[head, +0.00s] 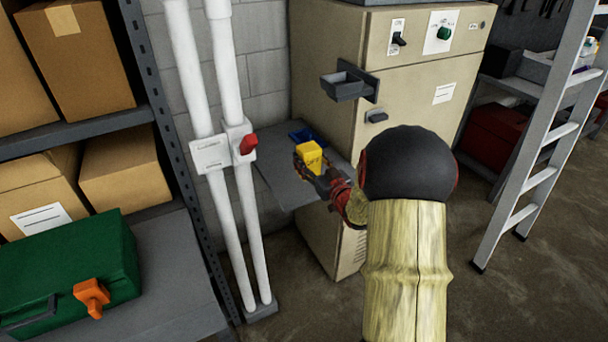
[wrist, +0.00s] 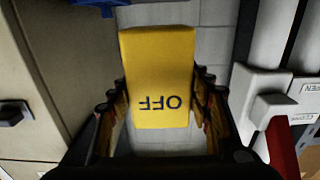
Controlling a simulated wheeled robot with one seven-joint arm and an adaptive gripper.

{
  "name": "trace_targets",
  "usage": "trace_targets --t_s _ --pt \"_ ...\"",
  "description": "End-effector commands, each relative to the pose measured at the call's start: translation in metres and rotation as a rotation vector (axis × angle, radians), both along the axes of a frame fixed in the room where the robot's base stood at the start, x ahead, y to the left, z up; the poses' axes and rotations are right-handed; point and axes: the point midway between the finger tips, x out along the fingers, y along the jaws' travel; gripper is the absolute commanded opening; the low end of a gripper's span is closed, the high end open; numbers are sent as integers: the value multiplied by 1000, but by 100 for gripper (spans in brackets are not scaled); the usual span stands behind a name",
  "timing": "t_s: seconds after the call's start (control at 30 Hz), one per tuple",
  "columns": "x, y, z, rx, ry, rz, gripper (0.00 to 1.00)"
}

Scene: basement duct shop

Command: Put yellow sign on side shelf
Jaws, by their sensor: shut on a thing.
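The yellow sign (head: 309,153) is a small block held in my gripper (head: 315,167). In the wrist view the sign (wrist: 158,55) shows dark letters "OFF" upside down, with a gripper finger on each side of it. The side shelf (head: 282,182) is a grey plate on the left side of the beige cabinet. In the head view the sign and gripper overlap the shelf's right part; I cannot tell the gap between sign and shelf.
The beige cabinet (head: 385,95) with a protruding small tray (head: 347,86) stands close on the right. White pipes (head: 222,120) with a red lever (head: 248,144) stand left. The shelf's left part is bare.

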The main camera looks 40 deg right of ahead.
Motion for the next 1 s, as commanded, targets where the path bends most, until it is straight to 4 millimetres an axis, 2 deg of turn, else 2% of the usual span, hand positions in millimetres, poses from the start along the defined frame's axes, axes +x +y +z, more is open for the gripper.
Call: trace_targets --t_s 0.03,0.1,0.37,0.6,1.0 --pt "7 -1 -9 0 -1 1 22" --pt "13 -1 -15 -2 -3 1 22" --pt "24 -3 -27 -2 -4 -1 22" --pt "27 -3 -60 1 -2 -1 22" --pt "26 -3 -64 -2 -3 -1 22"
